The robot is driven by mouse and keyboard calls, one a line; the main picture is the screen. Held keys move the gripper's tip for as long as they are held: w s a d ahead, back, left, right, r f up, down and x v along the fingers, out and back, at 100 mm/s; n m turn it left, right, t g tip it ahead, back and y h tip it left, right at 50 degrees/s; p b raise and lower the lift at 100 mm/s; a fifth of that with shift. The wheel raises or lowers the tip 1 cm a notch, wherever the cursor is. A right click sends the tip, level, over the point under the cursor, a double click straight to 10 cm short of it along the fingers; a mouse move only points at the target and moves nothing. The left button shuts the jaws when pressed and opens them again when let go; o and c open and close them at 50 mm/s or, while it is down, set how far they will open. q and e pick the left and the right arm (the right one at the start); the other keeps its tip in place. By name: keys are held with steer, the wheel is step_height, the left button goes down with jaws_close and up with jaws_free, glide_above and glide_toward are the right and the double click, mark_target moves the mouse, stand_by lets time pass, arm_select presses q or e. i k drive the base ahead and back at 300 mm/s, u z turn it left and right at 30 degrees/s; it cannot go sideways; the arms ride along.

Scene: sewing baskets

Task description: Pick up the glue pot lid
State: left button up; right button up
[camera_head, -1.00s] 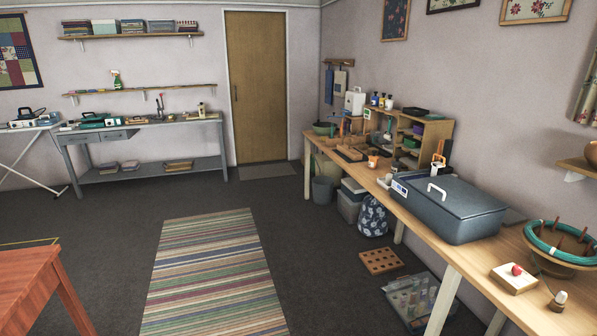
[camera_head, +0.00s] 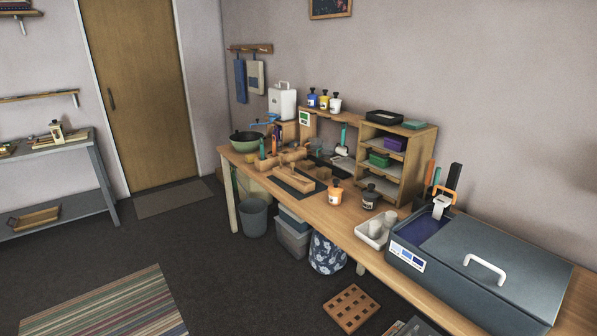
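Neither of my grippers is in view. On the wooden workbench (camera_head: 322,211) stands a small orange and white pot (camera_head: 335,196) with a dark top. Just right of it stands a dark pot (camera_head: 370,199) with a dark top. Three small bottles with dark caps stand on the raised shelf behind: a blue one (camera_head: 311,101), a yellow one (camera_head: 324,102) and a white one (camera_head: 335,104). I cannot tell which of these, if any, is the glue pot, and I make out no loose lid.
A large grey-blue lidded box (camera_head: 490,265) fills the bench's right end. A white tray (camera_head: 373,235) sits beside it. A wooden cubby (camera_head: 396,165) stands behind. Bins and a perforated wooden board (camera_head: 351,308) are on the floor. The floor left of the bench is open.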

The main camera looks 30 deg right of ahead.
mark_target(335, 188)
steer(key=i, duration=2.45)
steer(key=z, duration=2.75)
